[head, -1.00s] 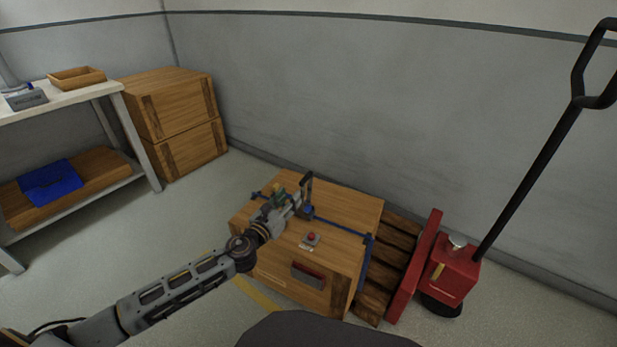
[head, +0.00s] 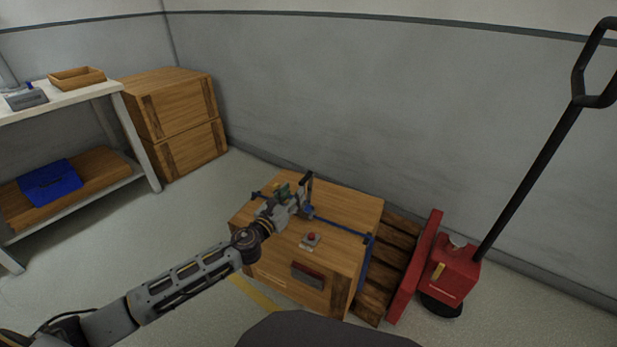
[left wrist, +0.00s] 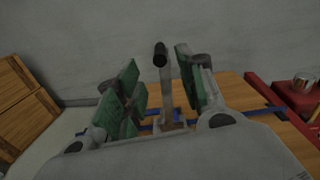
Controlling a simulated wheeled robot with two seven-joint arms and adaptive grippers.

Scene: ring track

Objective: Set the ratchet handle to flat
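The ratchet handle (head: 307,184) stands up from the blue strap on top of the wooden crate (head: 347,205). In the left wrist view it is a grey lever (left wrist: 167,95) with a black end, roughly upright. My left gripper (head: 288,192) is over the crate beside the handle. In the left wrist view its green-padded fingers (left wrist: 158,88) are apart, with the handle between them and closer to the right finger. I see no grip on it. The ratchet's base is partly hidden by my gripper. My right gripper is in neither view.
A red button (head: 311,237) sits on the crate near its front edge. The crate stands on a wooden pallet (head: 385,268), with a red pallet jack (head: 450,272) at the right. The wall is close behind. Stacked crates (head: 178,115) and a bench (head: 75,98) are at the left.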

